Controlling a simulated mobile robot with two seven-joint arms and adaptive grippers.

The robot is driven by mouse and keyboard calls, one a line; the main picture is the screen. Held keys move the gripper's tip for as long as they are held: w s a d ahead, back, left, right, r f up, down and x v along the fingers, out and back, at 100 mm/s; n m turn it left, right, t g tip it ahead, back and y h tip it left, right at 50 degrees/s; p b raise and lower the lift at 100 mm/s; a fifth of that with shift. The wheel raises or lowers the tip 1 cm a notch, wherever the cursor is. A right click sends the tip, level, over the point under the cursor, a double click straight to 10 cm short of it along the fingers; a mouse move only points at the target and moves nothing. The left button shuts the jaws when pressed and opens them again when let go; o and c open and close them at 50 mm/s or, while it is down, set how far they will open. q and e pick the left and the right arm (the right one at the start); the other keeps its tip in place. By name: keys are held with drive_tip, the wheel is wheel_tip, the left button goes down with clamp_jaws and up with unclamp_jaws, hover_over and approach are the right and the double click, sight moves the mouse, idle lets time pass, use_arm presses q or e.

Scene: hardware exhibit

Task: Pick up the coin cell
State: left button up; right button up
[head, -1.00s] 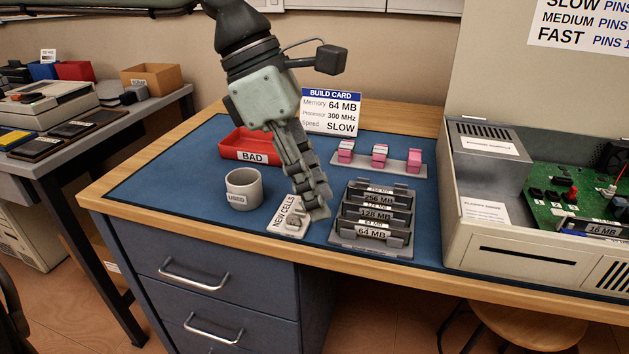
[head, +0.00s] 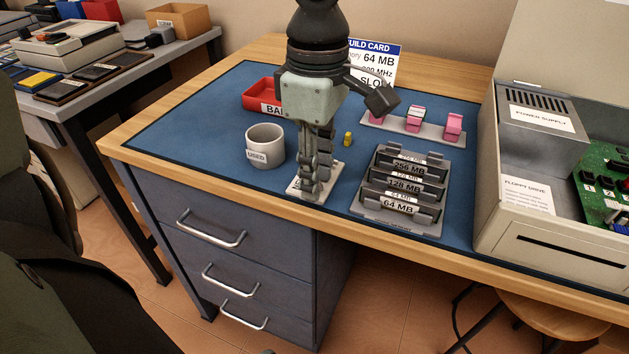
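The white holder labelled NEW CELLS (head: 299,190) lies on the blue mat near the desk's front edge, right of the USED cup. My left gripper (head: 312,192) points straight down at this holder, its fingertips at or just above it. The fingers are seen nearly edge-on, so I cannot tell if they are open or shut. I cannot make out a coin cell; the fingers cover most of the holder. My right gripper is not in view.
The USED cup (head: 265,146) stands close left of the fingers, with the red BAD tray (head: 262,96) behind. The memory rack (head: 400,192) is close on the right. A small yellow piece (head: 348,139) stands behind. An open computer case (head: 538,165) fills the right.

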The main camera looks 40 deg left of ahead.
use_arm(q)
clamp_jaws()
idle(0.4)
